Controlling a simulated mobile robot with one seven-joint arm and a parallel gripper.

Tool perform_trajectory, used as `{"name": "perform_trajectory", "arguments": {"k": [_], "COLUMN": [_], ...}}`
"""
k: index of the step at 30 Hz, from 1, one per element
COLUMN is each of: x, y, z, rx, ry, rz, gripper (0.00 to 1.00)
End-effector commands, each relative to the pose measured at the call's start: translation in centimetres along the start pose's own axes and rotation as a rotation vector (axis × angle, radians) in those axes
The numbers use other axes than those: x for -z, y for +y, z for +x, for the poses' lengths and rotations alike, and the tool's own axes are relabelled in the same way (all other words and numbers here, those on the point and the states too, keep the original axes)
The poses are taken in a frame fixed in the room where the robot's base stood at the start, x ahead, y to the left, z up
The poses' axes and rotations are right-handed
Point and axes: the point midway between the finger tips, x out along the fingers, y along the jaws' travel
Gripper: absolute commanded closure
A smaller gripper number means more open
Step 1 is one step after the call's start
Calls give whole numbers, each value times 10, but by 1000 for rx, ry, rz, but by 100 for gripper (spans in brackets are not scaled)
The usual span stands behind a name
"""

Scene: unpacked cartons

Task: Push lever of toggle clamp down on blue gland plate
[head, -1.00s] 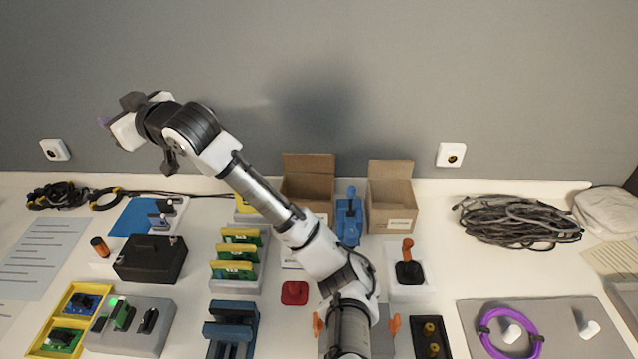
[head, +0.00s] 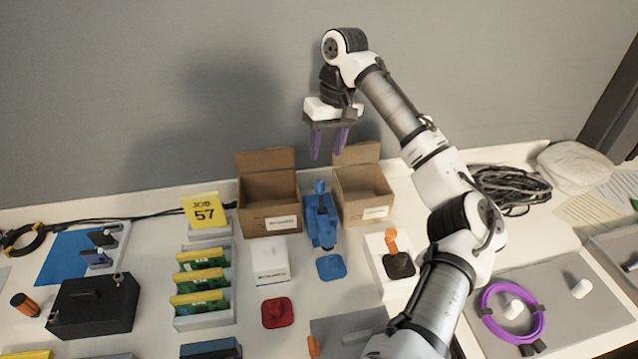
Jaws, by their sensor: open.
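A flat blue plate (head: 62,262) lies at the left of the table in the head view, its right side against a pale strip. Two small grey-blue pieces with dark tops, seemingly toggle clamps (head: 98,257), stand at that side; their lever positions are too small to tell. My gripper (head: 328,152) is open and empty, with its purple fingers pointing down. It is high above the back of the table, near the cartons and well to the right of the blue plate.
Two open cartons (head: 269,207) (head: 362,199) stand at the back, with a blue device (head: 320,218) between them. A yellow job sign (head: 204,211) and a black box (head: 94,304) stand near the blue plate. An orange-handled lever (head: 392,240) stands at right.

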Motion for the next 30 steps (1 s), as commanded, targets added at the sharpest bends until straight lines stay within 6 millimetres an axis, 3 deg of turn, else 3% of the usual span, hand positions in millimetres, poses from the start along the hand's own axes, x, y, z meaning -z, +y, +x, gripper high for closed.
{"name": "perform_trajectory", "arguments": {"k": [9, 15, 21, 28, 30], "x": [0, 0, 1, 1, 1], "y": [0, -1, 0, -1, -1], "z": [67, 97, 109, 110, 110], "rx": [1, 0, 0, 0, 0], "ry": [-1, 1, 2, 2, 2], "rz": [1, 1, 0, 0, 0], "gripper": [57, 57, 57, 57, 63]}}
